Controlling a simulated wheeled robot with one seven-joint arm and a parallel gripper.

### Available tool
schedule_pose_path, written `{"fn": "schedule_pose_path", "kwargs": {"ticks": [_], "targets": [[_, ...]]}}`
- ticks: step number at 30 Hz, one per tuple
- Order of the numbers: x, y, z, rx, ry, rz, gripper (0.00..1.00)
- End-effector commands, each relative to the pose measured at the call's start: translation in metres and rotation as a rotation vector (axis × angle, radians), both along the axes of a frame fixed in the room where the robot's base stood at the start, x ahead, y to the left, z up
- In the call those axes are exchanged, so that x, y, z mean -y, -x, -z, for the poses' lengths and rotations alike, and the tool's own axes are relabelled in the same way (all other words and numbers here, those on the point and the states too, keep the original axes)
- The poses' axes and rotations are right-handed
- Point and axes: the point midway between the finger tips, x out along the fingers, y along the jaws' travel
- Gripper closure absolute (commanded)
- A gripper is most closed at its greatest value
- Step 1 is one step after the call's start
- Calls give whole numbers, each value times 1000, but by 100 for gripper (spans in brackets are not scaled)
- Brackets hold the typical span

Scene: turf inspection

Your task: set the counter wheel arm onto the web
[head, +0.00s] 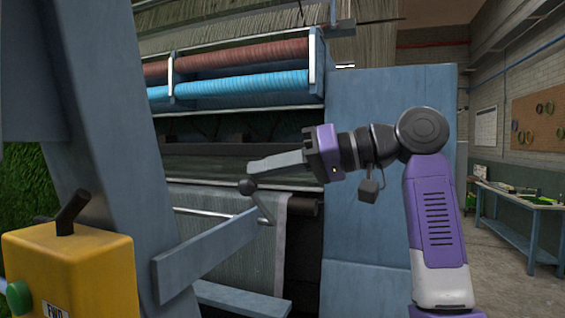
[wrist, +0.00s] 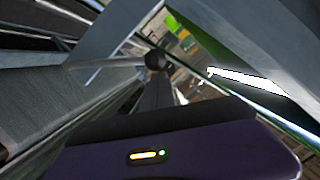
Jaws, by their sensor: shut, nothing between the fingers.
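The counter wheel arm appears to be the thin grey cranked lever (head: 265,208) with a black ball knob (head: 246,187), at the end of a blue-grey bar (head: 205,257). The ball knob also shows in the wrist view (wrist: 155,61), just beyond my fingers. The web (head: 235,250) appears to be the pale grey sheet hanging behind the lever. My gripper (head: 252,168) is shut and empty, its fingers pointing left just above the knob. I cannot tell whether they touch it. The counter wheel itself cannot be made out, nor whether anything touches the web.
A blue-grey frame post (head: 105,130) and a yellow control box (head: 70,270) stand at the left front. Red and blue rollers (head: 240,85) lie above my gripper. A large blue panel (head: 385,90) stands behind my arm. A bench (head: 520,205) is far right, with open floor before it.

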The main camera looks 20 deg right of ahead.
Motion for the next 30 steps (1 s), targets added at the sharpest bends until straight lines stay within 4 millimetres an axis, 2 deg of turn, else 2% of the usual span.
{"fn": "schedule_pose_path", "kwargs": {"ticks": [6,23,30], "targets": [[-6,8,10,67,48,0,100],[-10,11,15,84,72,-9,100],[-14,9,6,84,71,-10,100]]}}
